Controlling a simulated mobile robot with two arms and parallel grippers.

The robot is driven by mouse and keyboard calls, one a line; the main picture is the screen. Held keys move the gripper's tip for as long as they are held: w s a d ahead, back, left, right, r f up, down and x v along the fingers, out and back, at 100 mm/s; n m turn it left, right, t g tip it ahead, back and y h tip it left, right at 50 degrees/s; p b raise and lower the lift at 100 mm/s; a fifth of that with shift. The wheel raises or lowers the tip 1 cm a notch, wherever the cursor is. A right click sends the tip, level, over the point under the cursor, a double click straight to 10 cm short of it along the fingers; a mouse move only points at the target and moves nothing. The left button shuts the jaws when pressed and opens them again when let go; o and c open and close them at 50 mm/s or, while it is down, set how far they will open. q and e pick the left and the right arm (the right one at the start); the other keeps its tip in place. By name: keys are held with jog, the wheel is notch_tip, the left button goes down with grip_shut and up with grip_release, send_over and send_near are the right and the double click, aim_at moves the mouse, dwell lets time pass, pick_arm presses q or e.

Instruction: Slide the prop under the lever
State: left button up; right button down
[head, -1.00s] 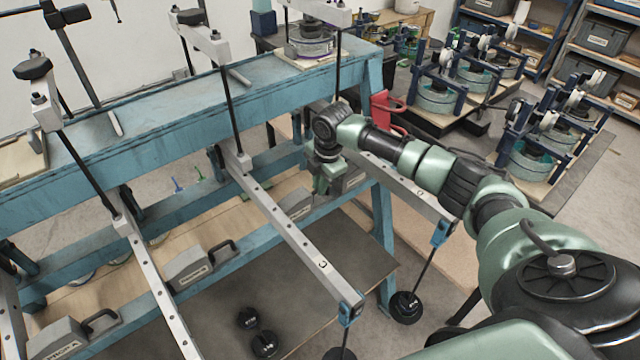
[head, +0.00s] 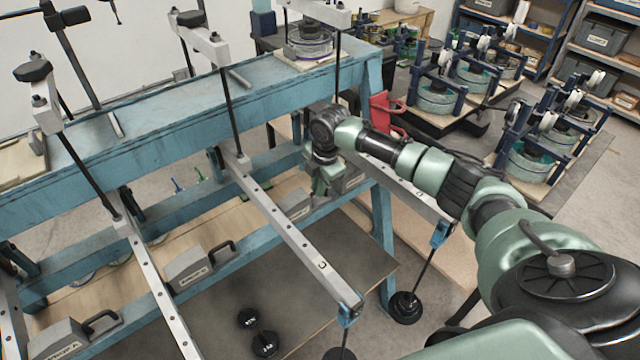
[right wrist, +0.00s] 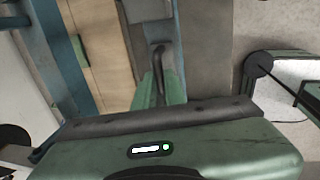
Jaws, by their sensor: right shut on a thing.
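My right gripper (head: 322,187) is shut on the dark handle of a grey prop (head: 353,179). In the right wrist view the handle (right wrist: 158,62) stands between the green fingers, with the grey prop body (right wrist: 146,11) beyond. In the head view this prop is partly hidden by my wrist and sits on the blue frame's lower ledge, close to the right-hand lever (head: 405,188). That lever is a grey holed beam with a hanging weight (head: 404,307). I cannot tell whether the prop touches the lever. My left gripper is not in view.
Other levers (head: 288,227) run out from the blue frame (head: 240,92), with further grey props (head: 198,266) on the lower ledge. Black weights (head: 264,344) lie on the dark board below. A frame leg (head: 384,235) stands right of my gripper.

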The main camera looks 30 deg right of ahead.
aim_at(286, 205)
jog(key=a+p, duration=0.1)
jog(key=a, duration=0.2)
jog(key=a+p, duration=0.1)
jog(key=a, duration=0.2)
jog(key=a+p, duration=0.2)
jog(key=a, duration=0.2)
jog(key=shift+s+r, duration=0.1)
jog(key=shift+s, duration=0.3)
jog(key=shift+a, duration=0.1)
jog(key=c, duration=1.6)
grip_release()
jog(key=shift+c, duration=0.2)
jog(key=shift+o, duration=0.8)
